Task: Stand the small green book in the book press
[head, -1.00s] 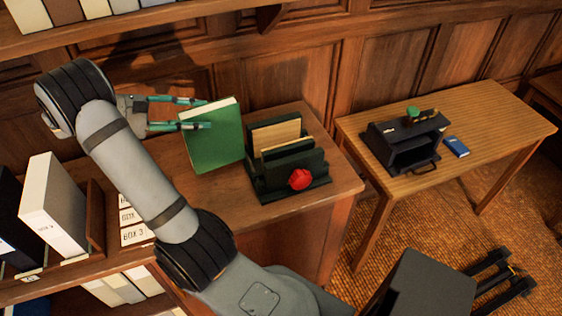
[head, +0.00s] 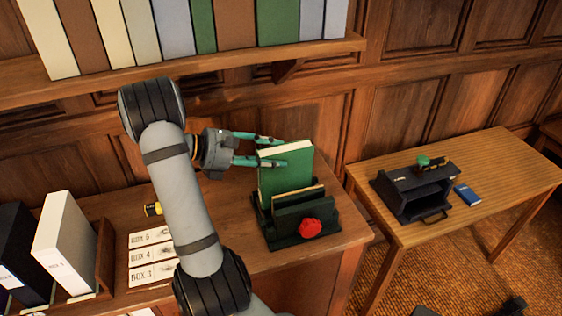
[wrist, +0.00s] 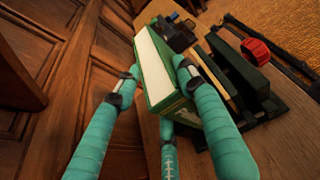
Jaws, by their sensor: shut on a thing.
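The green book (head: 287,175) is upright with pale page edges, held near its top by my gripper (head: 271,151). In the wrist view, my teal fingers close on both sides of the book (wrist: 168,75). The dark green book press (head: 290,222) has a red knob (head: 310,228) in front and a tan slab (head: 298,193) standing inside. The book is at the back of the press, its lower part hidden behind the tan slab. I cannot tell whether its bottom rests on the press base. In the wrist view, the press (wrist: 240,62) is just right of the book.
White labelled boxes (head: 66,245) and cards (head: 152,254) are on the left of the desk. A shelf of books (head: 172,30) hangs above. A table (head: 440,222) at right bears a black case (head: 412,192) and a blue book (head: 467,195). Bare desk lies left of the press.

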